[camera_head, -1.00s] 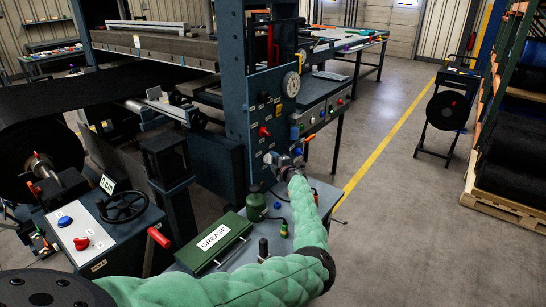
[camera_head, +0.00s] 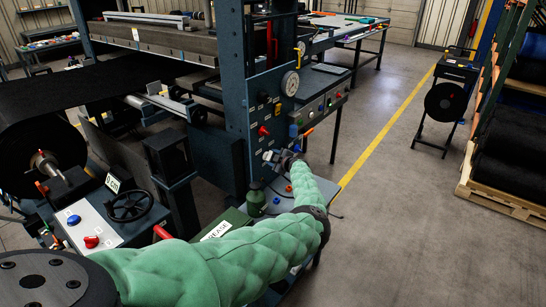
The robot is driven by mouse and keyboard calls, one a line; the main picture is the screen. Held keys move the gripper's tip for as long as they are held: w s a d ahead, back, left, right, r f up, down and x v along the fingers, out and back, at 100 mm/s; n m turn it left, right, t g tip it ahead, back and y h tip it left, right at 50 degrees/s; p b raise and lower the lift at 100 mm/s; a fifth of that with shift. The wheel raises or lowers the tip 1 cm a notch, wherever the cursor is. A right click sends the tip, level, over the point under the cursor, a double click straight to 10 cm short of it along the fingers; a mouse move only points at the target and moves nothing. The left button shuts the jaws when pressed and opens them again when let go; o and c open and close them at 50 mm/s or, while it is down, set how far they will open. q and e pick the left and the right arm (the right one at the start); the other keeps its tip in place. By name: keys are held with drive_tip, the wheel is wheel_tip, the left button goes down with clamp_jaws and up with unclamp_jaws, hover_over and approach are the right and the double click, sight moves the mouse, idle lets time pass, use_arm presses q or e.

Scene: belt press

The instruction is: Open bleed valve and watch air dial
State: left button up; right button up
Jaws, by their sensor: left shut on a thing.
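The air dial (camera_head: 290,84), a round white gauge, sits on the upper right of the blue press control panel (camera_head: 262,100). Its needle is too small to read. My left gripper (camera_head: 271,158) is at the lower part of this panel, shut on what appears to be the bleed valve. The valve is mostly hidden by the jaws. My green-sleeved left arm crosses the foreground up to the panel. My right gripper is not in view.
A red knob (camera_head: 263,131) and a blue-capped fitting (camera_head: 293,131) are close above my gripper. A green grease box (camera_head: 236,217) lies partly under my arm, near a dark green can (camera_head: 256,199). A handwheel (camera_head: 130,205) stands left.

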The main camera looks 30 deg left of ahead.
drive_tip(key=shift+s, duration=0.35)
use_arm(q)
drive_tip(key=o, duration=1)
drive_tip(key=shift+w, duration=0.1)
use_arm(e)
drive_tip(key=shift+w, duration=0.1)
use_arm(q)
drive_tip(key=shift+d, duration=0.15)
drive_tip(key=b+v, duration=0.2)
drive_tip(key=v, duration=0.5)
drive_tip(key=shift+d+r, duration=0.1)
drive_tip(key=shift+d, duration=0.2)
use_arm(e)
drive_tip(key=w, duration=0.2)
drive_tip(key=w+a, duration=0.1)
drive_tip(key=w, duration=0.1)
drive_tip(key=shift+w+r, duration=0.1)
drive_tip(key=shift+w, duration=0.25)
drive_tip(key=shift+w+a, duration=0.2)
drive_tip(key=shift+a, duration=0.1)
